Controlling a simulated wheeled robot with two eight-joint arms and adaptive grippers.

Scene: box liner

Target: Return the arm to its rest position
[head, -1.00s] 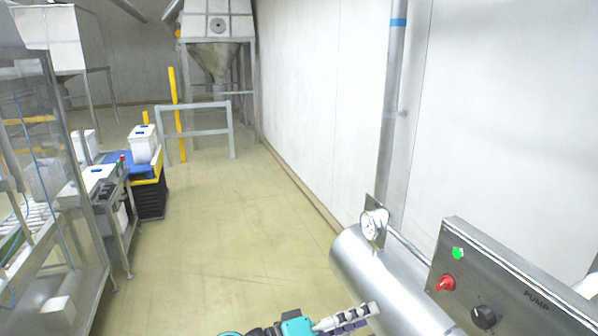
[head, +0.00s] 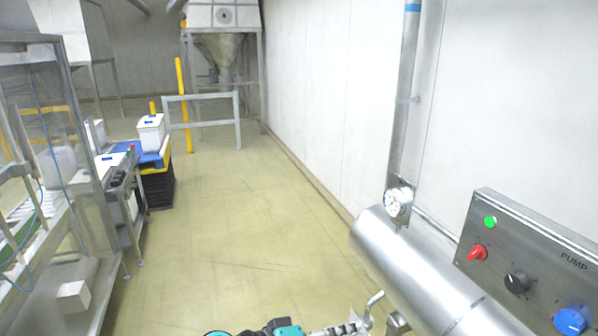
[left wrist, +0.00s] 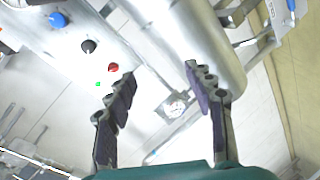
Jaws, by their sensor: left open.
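My left gripper (head: 345,327) is at the bottom edge of the head view, with its teal body and part of its grey fingers showing. It is left of the silver cylinder (head: 410,260). In the left wrist view my left gripper (left wrist: 160,72) is open, with two dark-padded fingers spread apart and nothing held between them. Behind the fingers are the cylinder (left wrist: 190,35), a round gauge (left wrist: 175,106) and the panel's knobs. The rest of the left arm is hidden below the head view. My right gripper is not in view.
The pump panel (head: 540,262) has a green button (head: 490,222), a red knob (head: 477,252), a black knob (head: 517,283) and a blue knob (head: 570,320). The gauge (head: 398,203) stands by the wall. A conveyor frame (head: 75,190) is at left. The floor (head: 230,230) between is clear.

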